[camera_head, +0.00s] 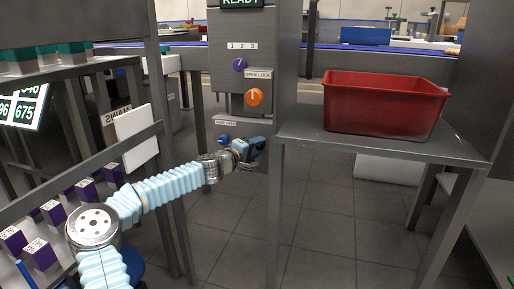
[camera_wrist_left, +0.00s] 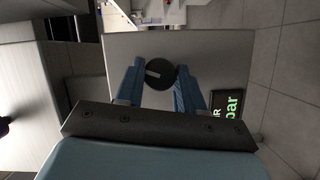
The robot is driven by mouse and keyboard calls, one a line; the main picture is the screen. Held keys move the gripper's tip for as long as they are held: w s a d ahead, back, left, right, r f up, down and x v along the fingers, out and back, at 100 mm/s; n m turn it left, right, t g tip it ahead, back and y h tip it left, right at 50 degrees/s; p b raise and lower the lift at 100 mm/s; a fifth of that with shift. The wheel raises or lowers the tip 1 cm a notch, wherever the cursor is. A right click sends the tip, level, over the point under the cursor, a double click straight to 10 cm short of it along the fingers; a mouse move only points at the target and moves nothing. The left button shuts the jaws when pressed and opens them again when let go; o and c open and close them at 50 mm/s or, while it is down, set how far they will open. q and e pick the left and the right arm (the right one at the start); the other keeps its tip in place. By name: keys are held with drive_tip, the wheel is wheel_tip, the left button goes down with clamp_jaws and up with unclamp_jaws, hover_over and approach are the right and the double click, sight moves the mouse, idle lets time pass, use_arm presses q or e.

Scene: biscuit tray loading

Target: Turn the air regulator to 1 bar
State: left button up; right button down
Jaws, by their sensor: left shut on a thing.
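The air regulator's round dark knob (camera_wrist_left: 166,79) shows in the left wrist view, with a pale pointer mark on its face. It sits on a grey panel (camera_wrist_left: 215,48). My left gripper (camera_wrist_left: 159,76) has its two blue fingers on either side of the knob and is shut on it. In the head view my left gripper (camera_head: 252,149) is at the lower part of the grey control cabinet (camera_head: 226,78), and the knob cannot be made out there. My right gripper is not in view.
The cabinet carries a purple selector (camera_head: 239,64), an orange knob (camera_head: 254,97) and a small blue knob (camera_head: 223,140). A steel table (camera_head: 300,131) with a red crate (camera_head: 380,109) stands close on the right. A rail with purple boxes lies at the left.

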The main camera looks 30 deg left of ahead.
use_arm(q)
drive_tip(key=shift+n+t, duration=0.4)
drive_tip(key=shift+n, duration=0.5)
drive_tip(key=o, duration=1)
drive_tip(key=shift+o, duration=0.2)
drive_tip(key=shift+s, duration=0.1)
drive_tip(key=s+a, duration=0.1)
drive_tip(key=s, duration=1)
drive_tip(key=shift+s+a+f+p, duration=0.15)
drive_tip(key=shift+s+a+p, duration=0.15)
drive_tip(key=shift+a+p, duration=0.1)
